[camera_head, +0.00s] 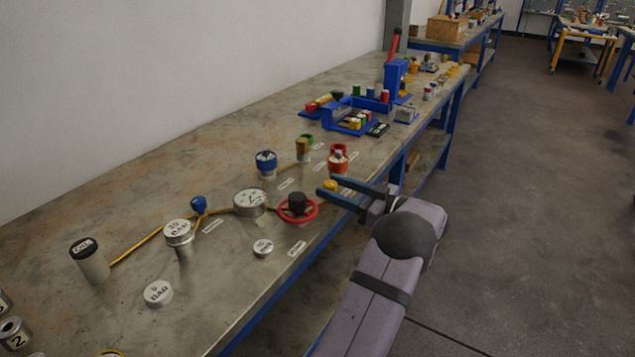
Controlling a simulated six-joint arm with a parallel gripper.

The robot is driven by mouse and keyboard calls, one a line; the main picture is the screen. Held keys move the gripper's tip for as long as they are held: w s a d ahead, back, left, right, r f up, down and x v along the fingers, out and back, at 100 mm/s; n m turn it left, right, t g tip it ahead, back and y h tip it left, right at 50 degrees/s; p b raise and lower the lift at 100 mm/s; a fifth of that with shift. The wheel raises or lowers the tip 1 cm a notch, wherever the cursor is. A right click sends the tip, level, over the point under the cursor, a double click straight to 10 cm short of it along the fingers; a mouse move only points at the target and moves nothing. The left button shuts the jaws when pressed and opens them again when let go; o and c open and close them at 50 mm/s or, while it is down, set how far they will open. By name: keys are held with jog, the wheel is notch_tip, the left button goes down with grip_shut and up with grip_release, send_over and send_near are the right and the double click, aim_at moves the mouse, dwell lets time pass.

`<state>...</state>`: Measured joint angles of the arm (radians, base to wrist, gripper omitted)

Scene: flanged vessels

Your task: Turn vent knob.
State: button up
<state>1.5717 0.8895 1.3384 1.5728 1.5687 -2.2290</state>
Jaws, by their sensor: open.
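My gripper (328,187) reaches in from the lower right at the front edge of the metal bench. Its two dark fingers are open and point left. A small yellow knob (330,185) shows between or just behind the fingertips; I cannot tell whether they touch it. A red ring handwheel with a dark hub (297,203) is just left of the fingertips, apart from them. The small tags are too small to read, so I cannot tell which part is the vent knob.
A red-topped vessel (338,157) stands close behind the fingers. A round gauge (250,202), a blue knob (198,204) and a blue-capped vessel (266,164) stand to the left. Blue racks (352,117) are farther back. The floor right of the bench is clear.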

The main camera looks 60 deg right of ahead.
jog(key=shift+w+p, duration=0.35)
jog(key=shift+w, duration=2.35)
jog(key=c, duration=1.1)
jog(key=shift+o, duration=0.2)
jog(key=shift+f, duration=0.1)
